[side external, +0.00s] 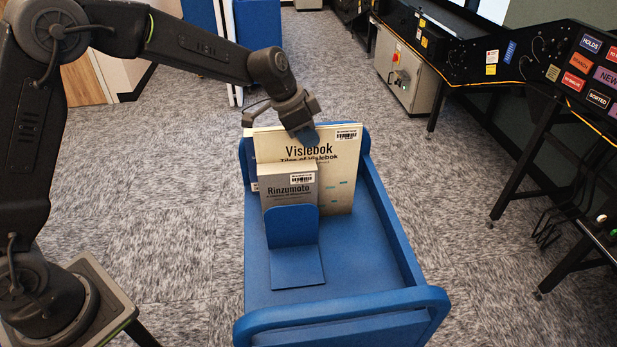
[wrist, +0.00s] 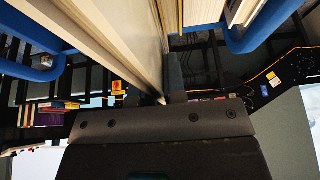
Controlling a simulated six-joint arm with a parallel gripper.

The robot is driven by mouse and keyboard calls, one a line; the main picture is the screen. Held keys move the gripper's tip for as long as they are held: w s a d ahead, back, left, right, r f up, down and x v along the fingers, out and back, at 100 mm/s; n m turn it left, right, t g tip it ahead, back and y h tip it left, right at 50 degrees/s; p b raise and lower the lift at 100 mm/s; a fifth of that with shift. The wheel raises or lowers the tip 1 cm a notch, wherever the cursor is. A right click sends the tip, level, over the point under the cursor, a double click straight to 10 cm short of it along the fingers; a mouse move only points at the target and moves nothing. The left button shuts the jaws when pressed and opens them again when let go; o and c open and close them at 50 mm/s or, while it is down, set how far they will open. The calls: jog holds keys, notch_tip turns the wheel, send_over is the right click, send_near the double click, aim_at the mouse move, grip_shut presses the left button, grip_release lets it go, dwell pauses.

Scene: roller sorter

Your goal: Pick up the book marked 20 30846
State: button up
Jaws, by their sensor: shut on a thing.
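A blue cart (side external: 360,255) holds several upright books. A large cream book titled Vislebok (side external: 338,175) stands behind a smaller grey book titled Rinzumoto (side external: 288,183). Both have white barcode labels near the top right, but their numbers are too small to read. My gripper (side external: 303,133) is at the top edge of the Vislebok book, with one finger over its front face. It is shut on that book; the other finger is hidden. In the wrist view my gripper (wrist: 172,85) has a finger against a cream book surface (wrist: 130,35).
A blue bookend (side external: 292,228) stands in front of the grey book on the cart floor. The cart's right side wall (side external: 391,225) and front rail (side external: 342,300) rise around it. A dark sorter with signs (side external: 590,70) stands at the right. The front cart floor is clear.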

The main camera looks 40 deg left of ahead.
grip_shut()
jog(key=shift+r, duration=0.15)
